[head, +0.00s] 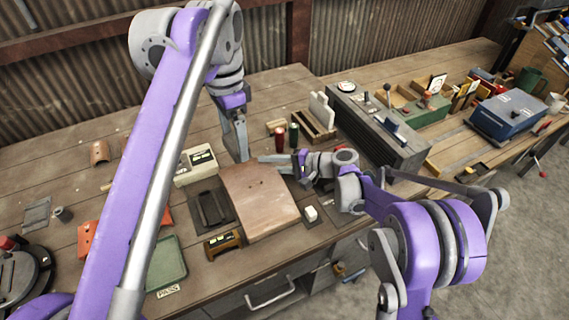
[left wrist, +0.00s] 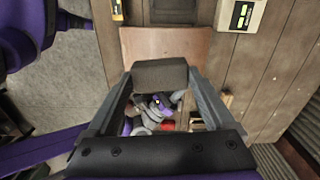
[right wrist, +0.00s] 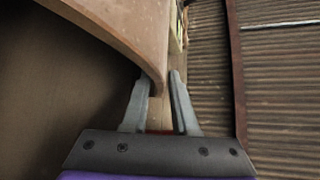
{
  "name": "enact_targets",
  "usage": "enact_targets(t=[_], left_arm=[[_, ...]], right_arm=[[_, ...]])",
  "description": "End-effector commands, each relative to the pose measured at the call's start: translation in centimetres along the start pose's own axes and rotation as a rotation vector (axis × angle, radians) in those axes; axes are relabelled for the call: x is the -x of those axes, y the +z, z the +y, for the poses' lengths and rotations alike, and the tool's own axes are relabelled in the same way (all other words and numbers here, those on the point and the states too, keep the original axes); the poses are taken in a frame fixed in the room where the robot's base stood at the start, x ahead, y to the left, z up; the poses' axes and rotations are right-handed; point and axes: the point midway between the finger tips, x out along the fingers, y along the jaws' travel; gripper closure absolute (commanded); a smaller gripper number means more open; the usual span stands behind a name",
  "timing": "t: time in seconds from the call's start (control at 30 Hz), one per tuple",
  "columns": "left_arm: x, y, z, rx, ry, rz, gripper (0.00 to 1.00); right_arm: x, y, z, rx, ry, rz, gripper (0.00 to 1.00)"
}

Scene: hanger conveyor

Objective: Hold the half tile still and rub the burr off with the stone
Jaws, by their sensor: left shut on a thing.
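The half tile (head: 262,205) is a curved, reddish-brown piece lying on the bench in the middle of the head view. My left gripper (head: 240,153) is above its far edge, fingers pointing down. In the left wrist view it is shut on a dark grey block, seemingly the stone (left wrist: 160,73), with the tile (left wrist: 165,42) beyond; I cannot tell whether they touch. My right gripper (head: 275,160) is at the tile's far right corner. In the right wrist view its fingers (right wrist: 160,88) are apart, with the tile's edge (right wrist: 157,65) between them. No burr can be made out.
A green tray (head: 167,264) lies front left. A long grey toolbox (head: 375,130) stands behind right.

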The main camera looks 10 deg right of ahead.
Motion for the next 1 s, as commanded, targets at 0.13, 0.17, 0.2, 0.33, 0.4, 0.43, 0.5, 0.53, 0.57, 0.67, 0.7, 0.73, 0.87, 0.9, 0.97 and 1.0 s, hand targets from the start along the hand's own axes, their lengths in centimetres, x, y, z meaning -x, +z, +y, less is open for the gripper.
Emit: enact_targets(t=[0.13,0.17,0.2,0.33,0.4,0.43,0.5,0.53,0.57,0.67,0.7,0.73,0.87,0.9,0.97,1.0], left_arm=[[0.0,0.0,0.0,0.0,0.0,0.0,0.57],[0.0,0.0,0.0,0.0,0.0,0.0,0.57],[0.0,0.0,0.0,0.0,0.0,0.0,0.57],[0.0,0.0,0.0,0.0,0.0,0.0,0.57],[0.0,0.0,0.0,0.0,0.0,0.0,0.57],[0.0,0.0,0.0,0.0,0.0,0.0,0.57],[0.0,0.0,0.0,0.0,0.0,0.0,0.57],[0.0,0.0,0.0,0.0,0.0,0.0,0.57],[0.0,0.0,0.0,0.0,0.0,0.0,0.57],[0.0,0.0,0.0,0.0,0.0,0.0,0.57],[0.0,0.0,0.0,0.0,0.0,0.0,0.57],[0.0,0.0,0.0,0.0,0.0,0.0,0.57],[0.0,0.0,0.0,0.0,0.0,0.0,0.57],[0.0,0.0,0.0,0.0,0.0,0.0,0.57],[0.0,0.0,0.0,0.0,0.0,0.0,0.57],[0.0,0.0,0.0,0.0,0.0,0.0,0.57]], right_arm=[[-1.5,0.0,0.0,0.0,0.0,-0.001,0.73],[-1.7,0.0,0.0,0.0,0.0,-0.001,0.73],[-1.9,0.0,0.0,-0.001,0.0,0.0,0.73],[-2.1,0.0,0.0,-0.001,0.0,0.001,0.73],[-2.1,0.0,0.0,-0.001,0.0,0.001,0.73],[-2.1,0.0,0.0,-0.001,0.0,0.001,0.73],[-2.1,0.0,0.0,-0.001,0.0,0.001,0.73],[-2.1,0.0,0.0,-0.001,0.0,0.001,0.75],[-2.1,0.0,0.0,-0.001,0.0,0.001,0.81],[-2.1,0.0,0.0,-0.001,0.0,0.001,0.99],[-2.1,0.0,0.0,-0.001,0.0,0.001,1.0],[-2.1,0.0,0.0,-0.001,0.0,0.001,1.0],[-2.1,0.0,0.0,-0.001,0.0,0.001,1.0],[-2.1,0.0,0.0,-0.001,-0.001,0.001,1.0],[-2.1,0.0,0.0,-0.001,-0.001,0.001,1.0],[-2.1,0.0,0.0,-0.001,-0.001,0.001,1.0]])
